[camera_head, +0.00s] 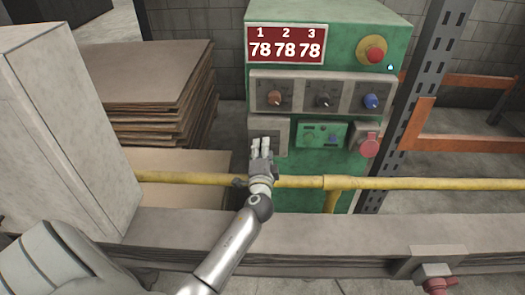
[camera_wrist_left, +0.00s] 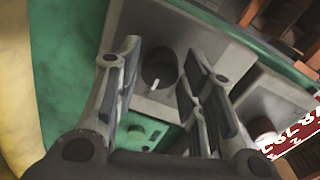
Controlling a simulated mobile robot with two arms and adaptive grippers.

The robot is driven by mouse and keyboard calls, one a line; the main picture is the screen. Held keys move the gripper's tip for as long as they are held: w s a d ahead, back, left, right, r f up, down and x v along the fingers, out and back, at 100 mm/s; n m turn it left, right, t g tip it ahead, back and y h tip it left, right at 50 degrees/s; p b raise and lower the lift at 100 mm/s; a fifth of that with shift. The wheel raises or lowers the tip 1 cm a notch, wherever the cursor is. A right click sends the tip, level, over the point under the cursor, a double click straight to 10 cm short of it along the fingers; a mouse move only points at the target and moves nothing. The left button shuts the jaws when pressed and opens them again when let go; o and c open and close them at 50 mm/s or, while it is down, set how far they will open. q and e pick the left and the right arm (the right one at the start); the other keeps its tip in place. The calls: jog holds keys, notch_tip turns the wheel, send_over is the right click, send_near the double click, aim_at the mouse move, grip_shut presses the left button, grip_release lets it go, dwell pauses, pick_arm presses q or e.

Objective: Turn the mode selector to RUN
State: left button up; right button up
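A dark round knob with a white pointer line (camera_wrist_left: 158,68) sits on a grey plate in the left wrist view. It looks like the mode selector; I can read no RUN label. My left gripper (camera_head: 262,143) is in front of the grey lower-left box (camera_head: 281,126) on the green cabinet (camera_head: 230,4). In the wrist view the fingers of this gripper (camera_wrist_left: 163,62) are open, one on either side of the knob as seen, with visible gaps. I cannot tell the remaining depth. In the head view the gripper hides the knob. My right gripper is not in view.
A panel above (camera_head: 320,77) carries orange, black and blue knobs. A green module (camera_head: 320,134) and a red round part (camera_head: 369,147) are to the right. A red emergency button (camera_head: 375,54) is higher. A yellow rail (camera_head: 420,184) crosses in front. Cardboard sheets (camera_head: 150,75) are stacked left.

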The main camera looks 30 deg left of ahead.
pick_arm(q)
jog(key=shift+o, duration=0.9)
jog(key=shift+s, duration=0.1)
jog(key=v, duration=1.2)
